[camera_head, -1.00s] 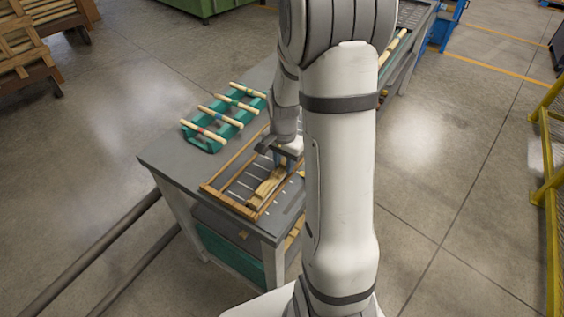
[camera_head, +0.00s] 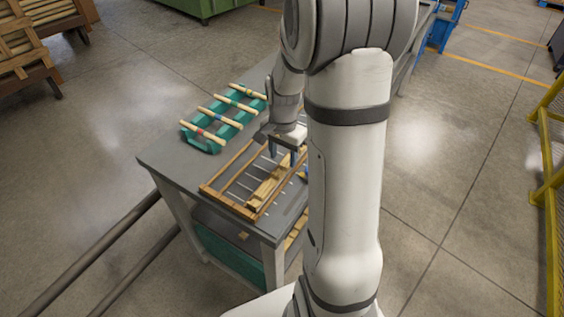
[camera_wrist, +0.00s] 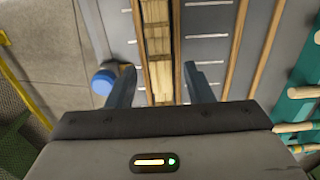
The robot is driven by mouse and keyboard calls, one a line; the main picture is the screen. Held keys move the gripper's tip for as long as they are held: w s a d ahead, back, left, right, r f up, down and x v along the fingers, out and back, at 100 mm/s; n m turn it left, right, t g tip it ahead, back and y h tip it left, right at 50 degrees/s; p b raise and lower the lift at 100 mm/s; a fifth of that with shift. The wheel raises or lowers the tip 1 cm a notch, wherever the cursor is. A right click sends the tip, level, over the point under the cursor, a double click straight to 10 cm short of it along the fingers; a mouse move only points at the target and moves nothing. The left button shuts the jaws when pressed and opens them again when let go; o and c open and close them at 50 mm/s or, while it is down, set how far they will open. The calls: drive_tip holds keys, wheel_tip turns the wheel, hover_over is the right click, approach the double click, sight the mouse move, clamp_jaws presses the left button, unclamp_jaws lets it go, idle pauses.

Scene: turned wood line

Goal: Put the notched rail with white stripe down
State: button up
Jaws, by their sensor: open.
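A notched wooden rail (camera_head: 266,188) lies lengthwise on the grey bed of a wood-framed rack (camera_head: 222,197), near the rack's right side. It also shows in the wrist view (camera_wrist: 157,42), with dark cross notches along it. I cannot make out its white stripe. My gripper (camera_head: 283,156) is just above the far part of the rail. In the wrist view my gripper (camera_wrist: 158,88) is open, its fingers apart on either side of the rail's line and clear of it. The rail's near end in the wrist view is hidden behind the gripper body.
A green rack (camera_head: 207,146) holding several pale rods with coloured bands stands on the grey table (camera_head: 165,163), left of the wooden frame. White lines mark the frame's bed.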

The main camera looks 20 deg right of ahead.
sight(283, 166)
wheel_tip(283, 166, up, 8)
drive_tip(key=s+a+r+n+t, duration=0.1)
drive_tip(key=s+a+n, duration=0.3)
drive_tip(key=s, duration=0.4)
drive_tip(key=s+a+r+n+t, duration=0.1)
drive_tip(key=s+a+r+n, duration=0.3)
drive_tip(key=s+n, duration=0.3)
drive_tip(key=shift+s+a+r+t, duration=0.3)
drive_tip(key=shift+s+a+t, duration=0.15)
drive_tip(key=shift+a, duration=0.3)
